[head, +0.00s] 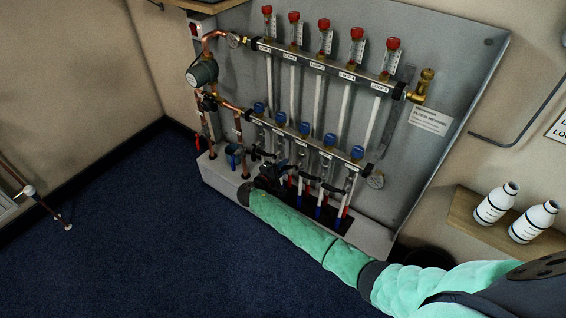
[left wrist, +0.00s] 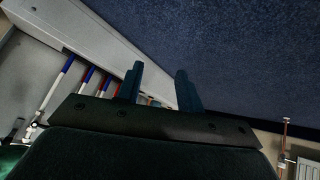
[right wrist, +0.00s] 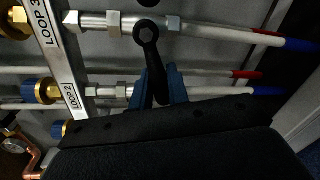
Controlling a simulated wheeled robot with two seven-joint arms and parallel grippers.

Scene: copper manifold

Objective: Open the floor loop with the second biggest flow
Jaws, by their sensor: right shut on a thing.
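The copper manifold's upper bar (head: 330,68) carries several red-capped flow meters (head: 324,38) with loop labels. Their readings are too small to tell. The lower bar has blue caps (head: 304,129) with black valve levers below. My right gripper (head: 272,172) is among these levers, partly hidden. In the right wrist view, its blue fingers (right wrist: 158,88) are shut on a black lever (right wrist: 151,62). That lever's pivot is on the pipe in line with the LOOP 3 label (right wrist: 46,22). The LOOP 2 label (right wrist: 70,95) lies below. My left gripper (left wrist: 160,88) is open and empty, seen only in the left wrist view.
A pump (head: 201,72) and copper pipes stand left of the bars. White bottles (head: 497,203) stand on a wooden shelf at right. The blue carpet (head: 130,230) at left is clear.

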